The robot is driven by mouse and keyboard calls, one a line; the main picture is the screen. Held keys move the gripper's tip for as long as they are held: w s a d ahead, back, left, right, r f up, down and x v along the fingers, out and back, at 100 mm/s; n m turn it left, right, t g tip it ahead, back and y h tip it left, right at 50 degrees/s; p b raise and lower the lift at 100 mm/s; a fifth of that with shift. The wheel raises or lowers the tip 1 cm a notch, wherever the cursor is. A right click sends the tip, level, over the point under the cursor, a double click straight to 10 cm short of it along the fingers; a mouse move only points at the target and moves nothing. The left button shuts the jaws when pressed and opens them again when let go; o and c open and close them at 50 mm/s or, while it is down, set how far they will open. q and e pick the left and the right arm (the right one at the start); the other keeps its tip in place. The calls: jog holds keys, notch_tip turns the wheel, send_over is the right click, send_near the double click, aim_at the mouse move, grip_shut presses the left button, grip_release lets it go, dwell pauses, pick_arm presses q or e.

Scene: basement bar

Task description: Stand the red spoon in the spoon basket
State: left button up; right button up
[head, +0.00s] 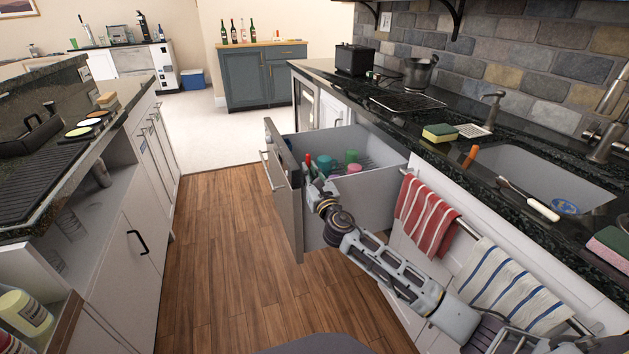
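My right arm reaches from the lower right to the open pull-out drawer or dishwasher (365,205). My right gripper (313,178) is at its near left part, just behind the front panel. A small upright red thing (308,159), perhaps the red spoon, shows right above the gripper. I cannot tell whether the fingers are closed on it. Teal (325,164) and green (351,157) cup-like things stand inside, right of the gripper. I cannot make out the spoon basket; the gripper and the front panel hide that area. My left gripper is not in view.
The drawer's front panel (283,195) stands out into the wood-floored aisle (220,270). Right counter has a sink (540,175), sponge (440,132), orange thing (471,156) and white-handled brush (530,200). Striped towels (427,215) hang below. The left counter bounds the aisle.

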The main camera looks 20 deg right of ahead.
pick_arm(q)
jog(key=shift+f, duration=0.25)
pick_arm(e)
notch_tip(320, 180, down, 8)
jog(key=s+g, duration=0.1)
jog(key=shift+f+g, duration=0.25)
jog(key=shift+g, duration=0.05)
jog(key=shift+o, duration=0.5)
jog(key=shift+s+r, duration=0.1)
jog(key=shift+s, duration=0.4)
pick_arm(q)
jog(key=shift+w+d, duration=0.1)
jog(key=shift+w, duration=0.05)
pick_arm(e)
jog(key=s+r+t, duration=0.1)
jog(key=s+r, duration=0.5)
jog(key=s, duration=0.3)
jog(key=shift+s+d+t, duration=0.25)
jog(key=shift+s+t, duration=0.05)
jog(key=shift+s, duration=0.1)
jog(key=shift+r, duration=0.1)
jog(key=shift+d, duration=0.1)
